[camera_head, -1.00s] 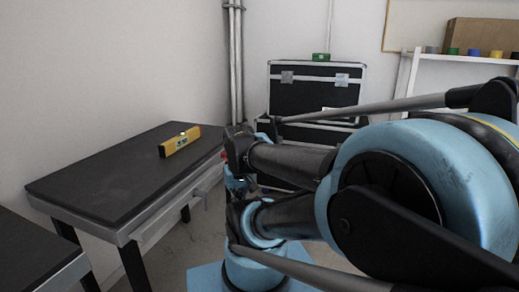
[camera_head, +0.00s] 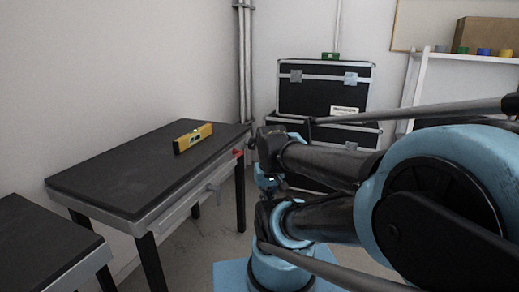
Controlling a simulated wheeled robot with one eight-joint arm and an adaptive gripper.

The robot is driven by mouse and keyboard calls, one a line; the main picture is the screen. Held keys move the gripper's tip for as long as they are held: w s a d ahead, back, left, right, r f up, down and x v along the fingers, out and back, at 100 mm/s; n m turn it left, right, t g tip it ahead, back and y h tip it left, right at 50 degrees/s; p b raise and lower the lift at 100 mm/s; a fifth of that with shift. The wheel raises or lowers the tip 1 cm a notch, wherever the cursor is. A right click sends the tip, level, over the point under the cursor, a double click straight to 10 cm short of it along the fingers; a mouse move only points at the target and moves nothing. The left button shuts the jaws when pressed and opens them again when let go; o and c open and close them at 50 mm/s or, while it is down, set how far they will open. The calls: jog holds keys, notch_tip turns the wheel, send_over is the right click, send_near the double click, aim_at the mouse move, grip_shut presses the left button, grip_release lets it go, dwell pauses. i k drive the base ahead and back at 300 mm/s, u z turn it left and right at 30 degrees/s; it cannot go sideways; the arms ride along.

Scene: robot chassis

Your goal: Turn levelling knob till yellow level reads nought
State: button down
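The yellow level (camera_head: 193,138) lies on the dark top of the table (camera_head: 120,180), near its far right corner. Its reading is too small to make out. A small grey knob or crank (camera_head: 213,187) sticks out from the table's front side rail; I take it for the levelling knob. My arm is folded at the right of the picture. Its far end, seemingly with my gripper (camera_head: 267,182), is right of the table, apart from the knob. The fingers are too small and dark to tell open from shut.
A second dark table (camera_head: 40,245) stands at the lower left. Black cases (camera_head: 322,95) are stacked behind my arm, with a small green box (camera_head: 330,56) on top. A white shelf (camera_head: 450,55) stands at the right. Some floor shows between the table and my arm.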

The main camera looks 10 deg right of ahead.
aim_at(251, 144)
jog(key=k, duration=0.35)
jog(key=z, duration=0.15)
jog(key=i, duration=0.55)
jog(key=u, duration=0.05)
jog(key=k, duration=0.6)
jog(key=z, duration=0.5)
jog(key=i, duration=1.05)
jog(key=u, duration=0.1)
